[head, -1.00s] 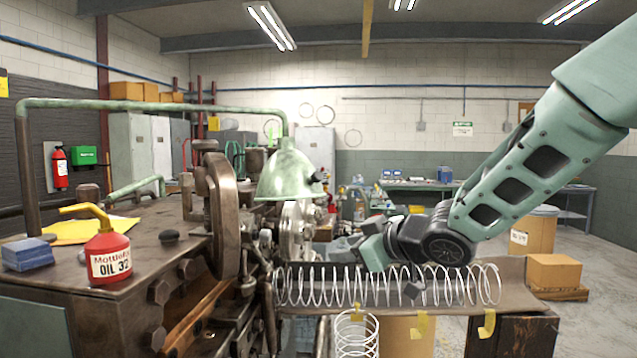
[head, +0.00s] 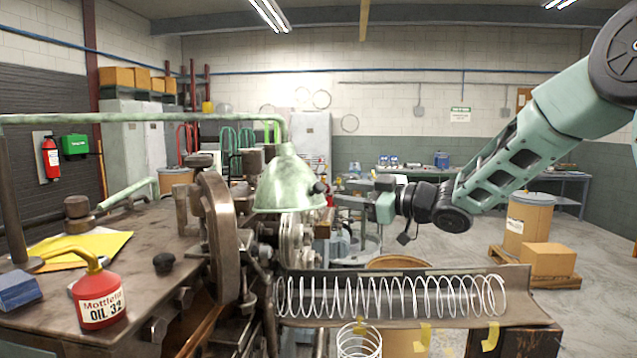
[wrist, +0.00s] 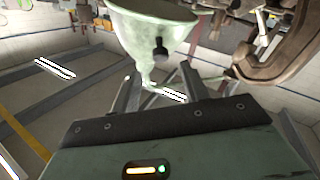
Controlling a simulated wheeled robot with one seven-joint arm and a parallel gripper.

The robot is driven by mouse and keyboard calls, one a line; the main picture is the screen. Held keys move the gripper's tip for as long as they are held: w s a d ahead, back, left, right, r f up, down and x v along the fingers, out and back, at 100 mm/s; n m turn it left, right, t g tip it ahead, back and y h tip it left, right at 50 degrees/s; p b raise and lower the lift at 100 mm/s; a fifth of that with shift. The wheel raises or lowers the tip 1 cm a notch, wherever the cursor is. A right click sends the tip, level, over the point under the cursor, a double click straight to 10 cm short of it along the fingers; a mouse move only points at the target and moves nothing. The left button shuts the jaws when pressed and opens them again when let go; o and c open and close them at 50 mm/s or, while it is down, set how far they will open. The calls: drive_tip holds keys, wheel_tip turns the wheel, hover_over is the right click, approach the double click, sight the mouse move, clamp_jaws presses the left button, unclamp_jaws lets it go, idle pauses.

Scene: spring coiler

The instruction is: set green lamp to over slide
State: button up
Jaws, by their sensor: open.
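The green lamp (head: 284,183) is a bell-shaped shade with chipped pale paint. It hangs from a green pipe arm above the machine's wheels, with a dark knob (head: 319,187) on its right side. My gripper (head: 337,201) is level with the shade's lower part, just right of the knob, fingers pointing left. It is open and empty. In the wrist view the shade (wrist: 150,30) and knob (wrist: 160,48) appear beyond the spread fingers; I cannot tell whether anything touches. A trough (head: 400,317) with a long coiled spring (head: 390,296) lies to the lower right; I cannot tell whether it is the slide.
A red oil can (head: 101,298), yellow paper (head: 85,247) and a blue block (head: 18,291) lie on the machine top at left. A large dark wheel (head: 222,237) stands left of the lamp. Open floor lies beyond the trough.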

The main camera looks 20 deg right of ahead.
sight(323, 189)
drive_tip(key=p+x, duration=0.2)
drive_tip(key=x, duration=0.6)
drive_tip(key=shift+w+a+p, duration=0.25)
drive_tip(key=shift+p, duration=0.05)
clamp_jaws()
